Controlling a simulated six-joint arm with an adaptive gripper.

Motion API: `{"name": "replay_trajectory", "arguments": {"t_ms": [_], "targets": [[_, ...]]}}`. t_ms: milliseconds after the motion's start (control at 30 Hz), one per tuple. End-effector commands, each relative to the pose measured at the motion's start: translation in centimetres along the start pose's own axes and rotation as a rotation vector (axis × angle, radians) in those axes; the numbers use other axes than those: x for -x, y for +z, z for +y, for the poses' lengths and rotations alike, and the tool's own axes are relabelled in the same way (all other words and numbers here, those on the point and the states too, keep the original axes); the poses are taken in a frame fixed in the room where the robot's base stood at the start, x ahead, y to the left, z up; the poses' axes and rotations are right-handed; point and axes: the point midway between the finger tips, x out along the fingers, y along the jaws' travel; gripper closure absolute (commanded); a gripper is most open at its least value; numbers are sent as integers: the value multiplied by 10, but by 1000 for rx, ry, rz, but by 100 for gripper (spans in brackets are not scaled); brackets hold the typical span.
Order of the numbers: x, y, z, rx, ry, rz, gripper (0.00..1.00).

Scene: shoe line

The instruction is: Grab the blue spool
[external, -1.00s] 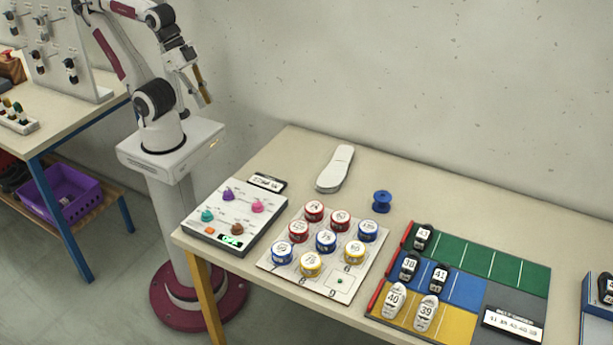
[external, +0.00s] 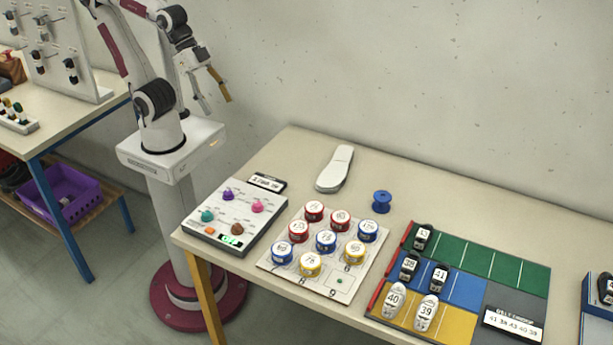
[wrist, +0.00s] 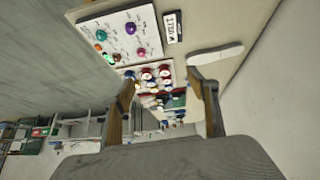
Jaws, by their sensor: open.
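The blue spool (external: 382,201) stands upright on the table, right of the white shoe sole and behind the board of round tins. I cannot make it out in the wrist view. My gripper (external: 217,97) is open and empty, raised in the air near my base, left of the table and far from the spool. In the wrist view my gripper's two fingers (wrist: 168,100) are spread apart with nothing between them.
A white sole (external: 335,168) lies left of the spool. A board of several coloured tins (external: 326,240) stands in front of it. A knob panel (external: 240,205) is at the table's left end; a coloured tray (external: 520,276) with several shoes is at right. Table around the spool is clear.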

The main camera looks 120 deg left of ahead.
Motion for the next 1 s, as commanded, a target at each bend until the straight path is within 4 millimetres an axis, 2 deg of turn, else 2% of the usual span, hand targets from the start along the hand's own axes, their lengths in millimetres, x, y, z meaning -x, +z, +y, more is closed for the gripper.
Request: {"name": "replay_trajectory", "arguments": {"t_ms": [100,500,1000], "targets": [[-14,-25,4,8,14,26,41],[-65,-105,10,49,39,131,41],[-144,-187,4,112,26,259,41]]}}
